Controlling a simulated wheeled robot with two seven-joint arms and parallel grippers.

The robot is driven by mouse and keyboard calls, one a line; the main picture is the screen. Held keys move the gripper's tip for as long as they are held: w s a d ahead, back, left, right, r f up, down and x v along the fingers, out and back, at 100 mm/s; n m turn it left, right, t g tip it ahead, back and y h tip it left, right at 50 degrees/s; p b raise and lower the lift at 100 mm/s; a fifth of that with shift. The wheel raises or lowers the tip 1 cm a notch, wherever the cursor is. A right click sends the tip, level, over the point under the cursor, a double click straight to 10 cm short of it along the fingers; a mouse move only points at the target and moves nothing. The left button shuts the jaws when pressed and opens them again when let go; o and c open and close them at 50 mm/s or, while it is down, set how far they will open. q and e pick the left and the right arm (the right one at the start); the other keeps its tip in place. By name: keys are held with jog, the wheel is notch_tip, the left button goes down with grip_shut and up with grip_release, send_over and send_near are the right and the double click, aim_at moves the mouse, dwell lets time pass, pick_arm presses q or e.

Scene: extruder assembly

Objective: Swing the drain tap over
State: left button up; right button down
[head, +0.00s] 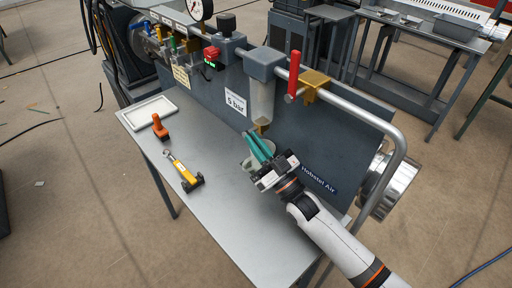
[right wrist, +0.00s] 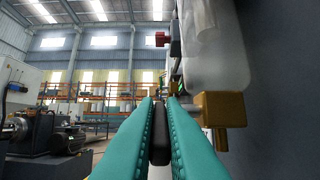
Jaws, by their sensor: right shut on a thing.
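The clear filter bowl (head: 262,100) hangs under a grey housing on the panel, with the brass drain tap (head: 262,128) at its bottom. In the right wrist view the brass tap body (right wrist: 220,110) sits to the right of my fingers. My right gripper (head: 252,136) reaches in from the lower right, its teal fingers beside the tap. The fingers are shut on a dark, narrow lever (right wrist: 160,138), which appears to be the tap's handle. Its joint to the brass is hidden by the right finger. My left gripper is not in view.
A pale cup (head: 246,164) stands on the bench partly behind my right gripper. A white tray (head: 150,112), an orange-handled tool (head: 159,127) and a yellow tool (head: 182,171) lie to the left. A red-handled valve (head: 294,75) and grey pipe (head: 350,105) are at right.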

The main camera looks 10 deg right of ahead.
jog(key=c, duration=1.8)
grip_release()
jog(key=shift+s+d+f, duration=0.15)
jog(key=shift+f, duration=0.1)
jog(key=s+d+b, duration=0.1)
jog(key=s+d, duration=0.6)
jog(key=s, duration=0.3)
jog(key=shift+s+d, duration=0.15)
jog(key=shift+d, duration=0.05)
